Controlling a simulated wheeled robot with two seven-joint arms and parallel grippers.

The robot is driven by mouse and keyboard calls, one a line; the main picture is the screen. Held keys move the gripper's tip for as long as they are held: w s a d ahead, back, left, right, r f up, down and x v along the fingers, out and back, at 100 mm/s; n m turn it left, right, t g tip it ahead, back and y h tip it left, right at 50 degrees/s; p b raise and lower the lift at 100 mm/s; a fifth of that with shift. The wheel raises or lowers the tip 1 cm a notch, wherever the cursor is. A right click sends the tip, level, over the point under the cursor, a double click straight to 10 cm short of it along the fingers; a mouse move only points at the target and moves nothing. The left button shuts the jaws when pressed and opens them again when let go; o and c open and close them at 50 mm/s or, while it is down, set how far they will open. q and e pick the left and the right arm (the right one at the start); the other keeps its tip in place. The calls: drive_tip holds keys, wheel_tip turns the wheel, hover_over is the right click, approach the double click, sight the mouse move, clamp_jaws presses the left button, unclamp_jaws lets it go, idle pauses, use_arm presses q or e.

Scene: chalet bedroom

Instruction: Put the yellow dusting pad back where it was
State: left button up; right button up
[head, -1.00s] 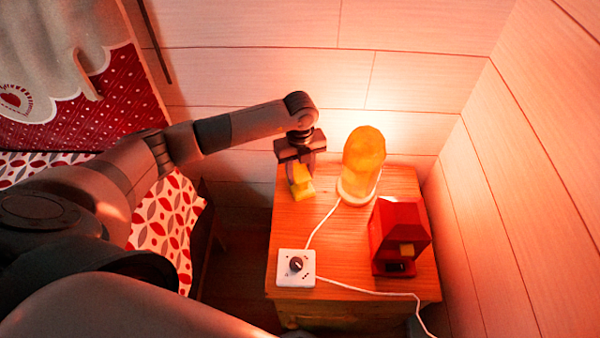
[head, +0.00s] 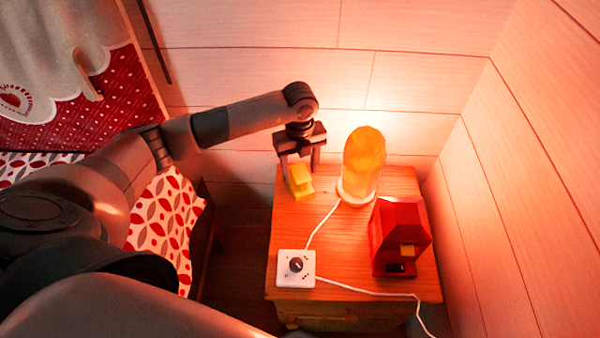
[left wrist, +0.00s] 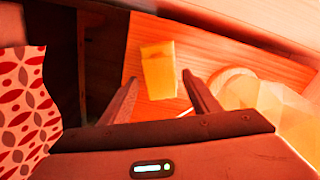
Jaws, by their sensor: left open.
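The yellow dusting pad (head: 300,181) rests on the back left part of the wooden bedside table (head: 335,259). My left gripper (head: 301,178) is open just above the pad, with its fingers apart on either side of the pad's top. In the left wrist view the pad (left wrist: 159,70) lies on the wood beyond and between the spread fingertips of my left gripper (left wrist: 161,90), touching neither as far as I can tell. My right gripper is not in view.
A glowing lamp (head: 364,160) stands close to the right of the gripper. A white dial box (head: 296,268) with a cord sits at the table's front left. A red house-shaped object (head: 398,238) stands front right. The bed (head: 165,225) is left of the table.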

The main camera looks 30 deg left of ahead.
sight(300, 172)
use_arm(q)
wheel_tip(300, 172, up, 9)
drive_tip(key=shift+r, duration=0.15)
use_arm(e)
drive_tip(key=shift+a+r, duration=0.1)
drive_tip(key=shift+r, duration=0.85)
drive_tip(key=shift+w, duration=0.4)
